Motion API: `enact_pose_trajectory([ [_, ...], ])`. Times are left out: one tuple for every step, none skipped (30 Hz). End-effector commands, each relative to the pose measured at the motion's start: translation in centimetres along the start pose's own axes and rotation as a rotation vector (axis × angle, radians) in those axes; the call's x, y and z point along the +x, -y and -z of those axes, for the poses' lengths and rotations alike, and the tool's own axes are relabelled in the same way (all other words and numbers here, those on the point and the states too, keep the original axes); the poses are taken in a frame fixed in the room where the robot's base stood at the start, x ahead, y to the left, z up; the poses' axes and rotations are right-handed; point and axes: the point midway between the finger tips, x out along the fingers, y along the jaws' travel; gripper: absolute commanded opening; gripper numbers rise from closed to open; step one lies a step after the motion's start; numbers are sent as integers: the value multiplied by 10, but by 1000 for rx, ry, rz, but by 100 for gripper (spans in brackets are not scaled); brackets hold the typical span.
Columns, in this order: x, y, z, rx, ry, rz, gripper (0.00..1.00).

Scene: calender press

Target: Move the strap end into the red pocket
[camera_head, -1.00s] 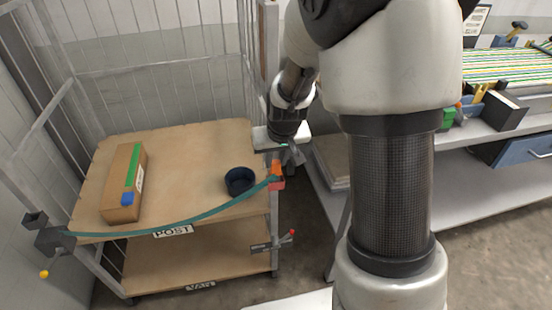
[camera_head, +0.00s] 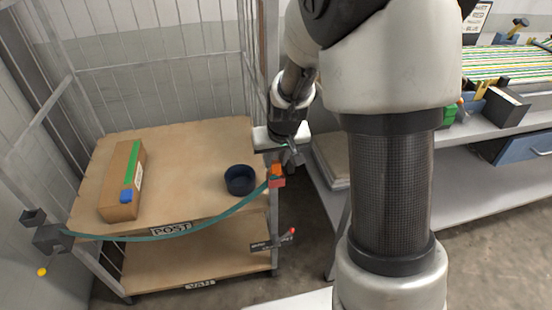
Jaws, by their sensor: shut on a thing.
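A teal strap (camera_head: 180,235) hangs in a sagging curve across the front of a wheeled cage's upper shelf. Its left end meets a dark grey bracket (camera_head: 50,238) on the left post. Its right end rises to the right front post, at a red-orange pocket (camera_head: 277,175). My gripper (camera_head: 290,158) is just above and beside this pocket, shut on the strap end. The strap end itself is mostly hidden by the fingers and the pocket, so I cannot tell whether it is inside.
On the cage's upper shelf (camera_head: 190,150) are a cardboard box (camera_head: 122,185) with green tape and a dark blue bowl (camera_head: 240,180). A lever with a red tip (camera_head: 291,231) juts from the right post below. A workbench (camera_head: 480,130) stands at right.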

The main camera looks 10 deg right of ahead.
Motion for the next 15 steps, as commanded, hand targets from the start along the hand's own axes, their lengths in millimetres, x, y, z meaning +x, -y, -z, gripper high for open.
enact_pose_trajectory([
  [2,0,-1,0,0,0,7],
  [2,0,-1,0,0,0,7],
  [2,0,-1,0,0,0,26],
  [1,0,-1,0,0,0,31],
  [1,0,-1,0,0,0,36],
  [2,0,-1,0,0,0,43],
  [2,0,-1,0,0,0,45],
  [2,0,-1,0,0,0,45],
  [2,0,-1,0,0,0,45],
  [2,0,-1,0,0,0,45],
  [2,0,-1,0,0,0,45],
  [2,0,-1,0,0,0,45],
  [2,0,-1,0,0,0,45],
  [1,0,-1,0,0,0,45],
  [1,0,-1,0,0,0,45],
])
